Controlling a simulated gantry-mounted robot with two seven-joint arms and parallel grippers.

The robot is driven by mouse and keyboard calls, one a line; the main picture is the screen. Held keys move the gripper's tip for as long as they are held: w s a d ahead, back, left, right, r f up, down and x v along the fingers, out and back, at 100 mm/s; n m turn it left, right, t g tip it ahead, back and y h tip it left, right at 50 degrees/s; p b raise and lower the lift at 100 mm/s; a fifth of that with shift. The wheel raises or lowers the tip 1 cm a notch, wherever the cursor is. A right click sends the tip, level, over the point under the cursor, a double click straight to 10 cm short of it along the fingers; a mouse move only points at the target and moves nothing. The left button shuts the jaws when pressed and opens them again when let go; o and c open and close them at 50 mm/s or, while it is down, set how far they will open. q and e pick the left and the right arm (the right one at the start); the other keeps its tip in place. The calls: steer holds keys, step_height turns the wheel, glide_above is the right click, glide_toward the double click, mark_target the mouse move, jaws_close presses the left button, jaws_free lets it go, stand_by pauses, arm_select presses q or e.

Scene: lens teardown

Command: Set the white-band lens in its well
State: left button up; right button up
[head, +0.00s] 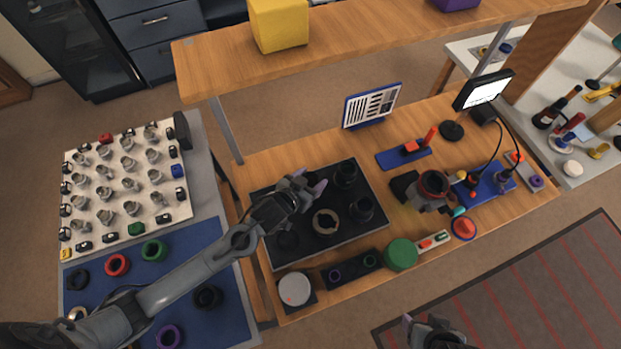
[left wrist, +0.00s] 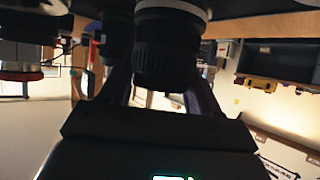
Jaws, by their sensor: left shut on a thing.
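My left gripper (head: 316,184) is over the back part of the black tray (head: 268,207). In the left wrist view it is shut on a black ribbed lens (left wrist: 167,50) with a pale band at its top, held between the two fingers. The head view does not clearly show this lens or how high it is above the tray. The tray holds a pale ring (head: 325,222) and dark round lenses or wells (head: 345,174), (head: 361,209). My right gripper (head: 436,333) shows only partly at the bottom edge; its fingers cannot be read.
A red-ringed grey part (head: 433,185) stands right of the tray. A white disc (head: 295,289), a green disc (head: 400,254) and a small black holder (head: 351,269) line the front. A wooden shelf (head: 350,47) spans the back. A side table with a white board (head: 125,190) is left.

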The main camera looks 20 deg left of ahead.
arm_select(q)
steer(key=shift+f, duration=0.55)
steer(key=o, duration=1.3)
steer(key=shift+o, duration=0.2)
